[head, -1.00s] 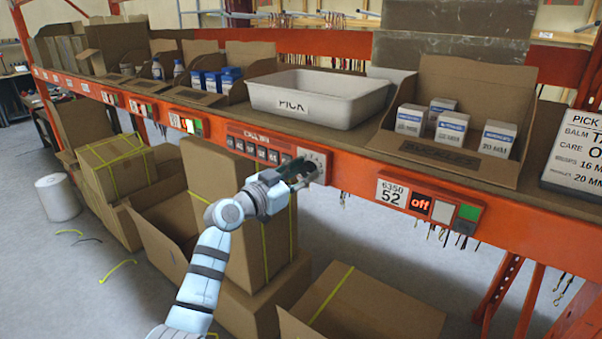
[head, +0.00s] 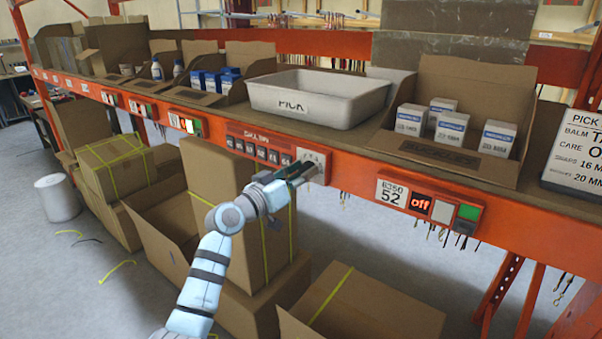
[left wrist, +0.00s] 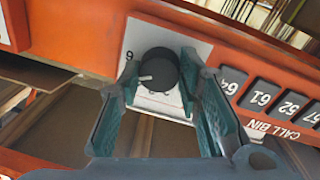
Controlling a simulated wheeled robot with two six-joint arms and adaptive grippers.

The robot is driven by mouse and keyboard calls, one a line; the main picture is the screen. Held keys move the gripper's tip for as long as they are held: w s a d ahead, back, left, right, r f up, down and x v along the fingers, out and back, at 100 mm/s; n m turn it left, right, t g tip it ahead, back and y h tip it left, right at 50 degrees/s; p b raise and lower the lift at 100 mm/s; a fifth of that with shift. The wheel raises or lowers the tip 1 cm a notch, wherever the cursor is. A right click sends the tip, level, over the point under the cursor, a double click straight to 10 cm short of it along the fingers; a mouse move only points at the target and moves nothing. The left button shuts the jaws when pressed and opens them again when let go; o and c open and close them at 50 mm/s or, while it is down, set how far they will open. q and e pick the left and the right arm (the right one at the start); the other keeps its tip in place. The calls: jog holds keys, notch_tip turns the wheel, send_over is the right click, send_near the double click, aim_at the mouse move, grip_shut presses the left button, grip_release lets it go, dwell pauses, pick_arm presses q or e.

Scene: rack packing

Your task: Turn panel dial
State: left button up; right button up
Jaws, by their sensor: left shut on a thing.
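The panel dial (left wrist: 158,70) is a round black knob with a white pointer mark, on a white plate (left wrist: 140,40) fixed to the orange shelf beam. In the left wrist view its pointer lies toward the left of the picture. My left gripper (left wrist: 157,85) has one finger on each side of the dial and is shut on it. In the head view my left gripper (head: 302,174) reaches the white plate (head: 316,158) and hides the dial. My right gripper is not in view.
A call-bin strip (head: 258,148) with several numbered buttons is beside the plate. A display reading "off" (head: 421,203) is farther right. A white PICK tote (head: 318,92) stands on the shelf above. Cardboard boxes (head: 232,215) stand below the beam.

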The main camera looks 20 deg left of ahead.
pick_arm(q)
jog(key=shift+f+n+t+p, duration=0.15)
jog(key=shift+n+p, duration=0.3)
jog(key=shift+n, duration=1.3)
jog(key=shift+r+n+t+p, duration=0.15)
jog(key=shift+n+p, duration=0.3)
jog(key=shift+n, duration=1.3)
jog(key=shift+f, duration=0.15)
jog(key=o, duration=1.1)
jog(key=shift+o, duration=0.2)
jog(key=r+v, duration=0.1)
jog(key=v, duration=1.1)
jog(key=shift+f, duration=0.4)
jog(key=shift+d, duration=0.1)
